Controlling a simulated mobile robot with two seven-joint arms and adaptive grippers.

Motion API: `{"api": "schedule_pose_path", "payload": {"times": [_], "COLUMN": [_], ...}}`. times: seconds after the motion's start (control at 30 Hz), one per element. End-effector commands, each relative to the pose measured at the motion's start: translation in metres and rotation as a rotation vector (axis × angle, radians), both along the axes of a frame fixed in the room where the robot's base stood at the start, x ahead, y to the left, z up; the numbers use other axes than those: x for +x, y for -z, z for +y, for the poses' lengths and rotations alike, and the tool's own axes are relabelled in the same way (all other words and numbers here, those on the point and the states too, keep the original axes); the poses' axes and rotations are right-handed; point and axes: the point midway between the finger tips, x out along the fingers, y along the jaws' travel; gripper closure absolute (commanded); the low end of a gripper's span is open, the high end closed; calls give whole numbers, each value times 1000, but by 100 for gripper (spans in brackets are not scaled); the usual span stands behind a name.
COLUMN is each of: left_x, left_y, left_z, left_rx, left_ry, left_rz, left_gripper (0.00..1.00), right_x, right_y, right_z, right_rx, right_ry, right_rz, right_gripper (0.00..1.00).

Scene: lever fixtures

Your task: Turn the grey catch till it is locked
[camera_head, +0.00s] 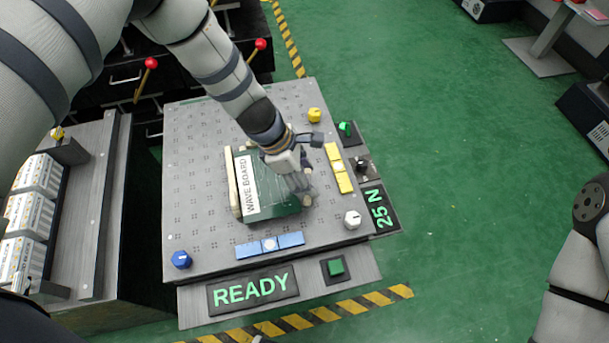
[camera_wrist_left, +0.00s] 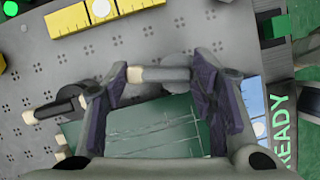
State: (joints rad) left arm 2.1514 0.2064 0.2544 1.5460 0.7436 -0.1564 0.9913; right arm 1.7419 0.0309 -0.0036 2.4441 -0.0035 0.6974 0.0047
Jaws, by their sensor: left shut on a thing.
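The grey catch (camera_wrist_left: 160,74) shows in the left wrist view as a short grey bar with a cream tip, over a round grey base at the board's edge. My left gripper (camera_wrist_left: 160,88) has its dark pads on either end of this bar and is shut on it. In the head view my left gripper (camera_head: 302,194) is at the right edge of the green wave board (camera_head: 283,207) and hides most of the catch. I cannot tell from these views whether it is locked. My right gripper is out of view.
A dark catch (camera_wrist_left: 66,106) with a cream tip sits nearby. The grey perforated plate (camera_head: 200,130) carries a yellow knob (camera_head: 314,115), a white knob (camera_head: 352,219), a blue knob (camera_head: 181,260) and yellow blocks (camera_head: 339,167).

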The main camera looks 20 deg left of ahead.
Motion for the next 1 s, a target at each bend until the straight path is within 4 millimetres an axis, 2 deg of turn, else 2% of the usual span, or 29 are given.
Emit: {"api": "schedule_pose_path", "payload": {"times": [1.0], "left_x": [3], "left_y": [3], "left_z": [-18], "left_rx": [2], "left_ry": [956], "left_rz": [1], "left_gripper": [76], "right_x": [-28], "right_y": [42], "right_z": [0], "right_rx": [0], "right_ry": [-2], "right_rz": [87], "right_gripper": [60]}}
